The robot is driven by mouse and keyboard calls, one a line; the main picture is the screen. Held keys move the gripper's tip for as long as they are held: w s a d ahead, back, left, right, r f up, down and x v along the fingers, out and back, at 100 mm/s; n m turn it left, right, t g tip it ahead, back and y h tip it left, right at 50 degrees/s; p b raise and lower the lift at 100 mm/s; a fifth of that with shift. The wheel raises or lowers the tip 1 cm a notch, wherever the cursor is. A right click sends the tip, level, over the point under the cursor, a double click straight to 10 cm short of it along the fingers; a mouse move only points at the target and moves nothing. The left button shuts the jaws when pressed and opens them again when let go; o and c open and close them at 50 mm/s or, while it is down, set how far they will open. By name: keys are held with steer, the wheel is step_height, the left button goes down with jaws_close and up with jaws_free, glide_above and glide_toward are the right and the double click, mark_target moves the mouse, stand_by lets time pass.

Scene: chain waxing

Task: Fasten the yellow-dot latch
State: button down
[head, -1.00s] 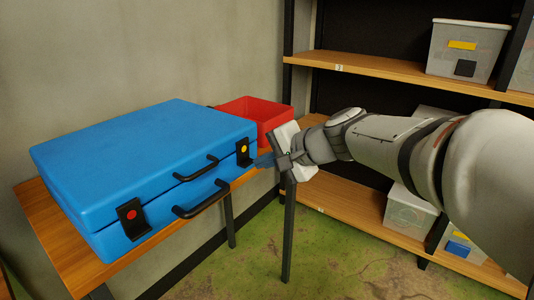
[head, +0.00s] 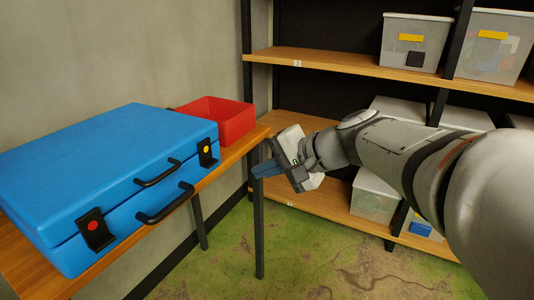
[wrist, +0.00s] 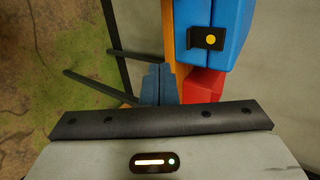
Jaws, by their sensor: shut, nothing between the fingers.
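A blue case (head: 110,160) lies on a wooden table with its lid down. The yellow-dot latch (head: 207,155) is a black plate on the case's front, near the right corner. It also shows in the wrist view (wrist: 207,39), at upper right. I cannot tell whether it is fastened. A red-dot latch (head: 96,232) sits near the left end of the same side. My gripper (head: 266,169) is shut and empty, off to the right of the yellow-dot latch and apart from the case. Its blue fingers show in the wrist view (wrist: 158,84), below and left of the latch.
Two black handles (head: 165,205) stick out of the case's front between the latches. A red bin (head: 228,122) stands behind the case's right end. A shelf rack (head: 350,65) with several boxes is at the back right. The floor before the table is clear.

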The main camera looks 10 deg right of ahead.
steer(key=shift+s+d+p, duration=0.2)
steer(key=shift+s+d, duration=0.55)
steer(key=shift+d, duration=0.25)
steer(key=shift+s+d+p, duration=0.15)
steer(key=shift+s+d, duration=0.55)
steer(key=shift+d, duration=0.3)
